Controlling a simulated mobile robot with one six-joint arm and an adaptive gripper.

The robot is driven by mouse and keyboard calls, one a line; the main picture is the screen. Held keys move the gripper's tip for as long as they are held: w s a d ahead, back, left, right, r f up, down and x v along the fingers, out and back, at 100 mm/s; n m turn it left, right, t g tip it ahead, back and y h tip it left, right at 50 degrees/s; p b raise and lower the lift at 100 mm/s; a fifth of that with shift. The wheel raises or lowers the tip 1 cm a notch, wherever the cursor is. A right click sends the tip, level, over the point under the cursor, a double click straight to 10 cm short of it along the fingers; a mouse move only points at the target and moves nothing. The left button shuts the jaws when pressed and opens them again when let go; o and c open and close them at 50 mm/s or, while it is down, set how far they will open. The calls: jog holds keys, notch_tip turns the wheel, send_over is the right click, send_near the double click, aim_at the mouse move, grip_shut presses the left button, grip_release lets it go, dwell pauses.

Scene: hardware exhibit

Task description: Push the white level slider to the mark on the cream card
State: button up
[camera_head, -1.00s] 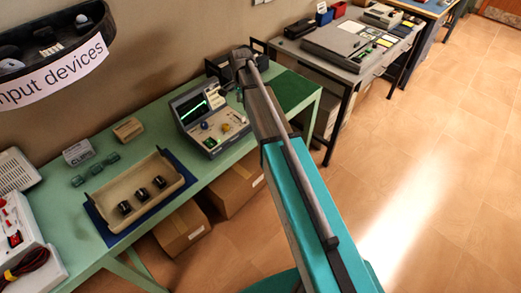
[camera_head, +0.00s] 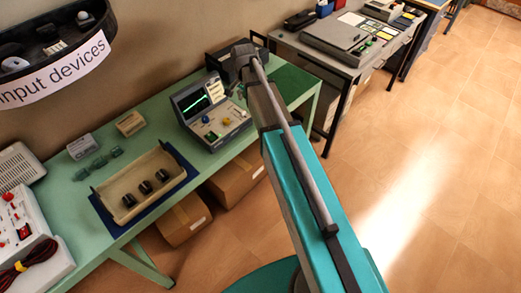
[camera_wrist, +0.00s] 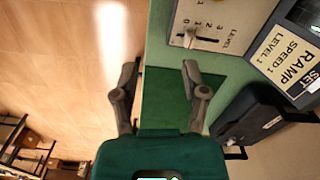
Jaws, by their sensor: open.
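The grey instrument (camera_head: 213,118) with a green-trace screen stands on the green bench, beside my arm's end. In the wrist view its panel (camera_wrist: 215,12) shows a white level slider (camera_wrist: 188,38) by a numbered scale and the word LEVEL. The cream card (camera_wrist: 285,62) reads SET, RAMP, SPEED 1 and LEVEL; the digit after LEVEL is too small to be sure of. My gripper (camera_wrist: 159,69) is open and empty, with its right fingertip just short of the slider and apart from it. In the head view my gripper is mostly hidden by my arm.
A black case (camera_wrist: 250,120) lies close to the right of my gripper. A dark green mat (camera_head: 290,86) covers the bench end. A beige tray (camera_head: 112,196) with black knobs sits left of the instrument. Cardboard boxes (camera_head: 228,181) stand below. The floor at right is open.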

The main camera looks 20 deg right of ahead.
jog(key=s+f+n+b, duration=0.2)
jog(key=s+n, duration=0.2)
jog(key=s, duration=0.6)
jog(key=s+f+n+b, duration=0.3)
jog(key=s+n, duration=0.2)
jog(key=s, duration=0.6)
jog(key=shift+a+n, duration=0.2)
jog(key=shift+n, duration=0.1)
notch_tip(320, 180, up, 6)
jog(key=m+p, duration=0.7)
jog(key=m, duration=0.5)
send_over(243, 111)
jog(key=shift+r, duration=0.15)
jog(key=shift+f+b, duration=0.2)
jog(key=shift+b, duration=0.25)
notch_tip(243, 111, down, 13)
jog(key=b, duration=1.3)
jog(key=shift+f, duration=0.2)
jog(key=shift+c, duration=0.3)
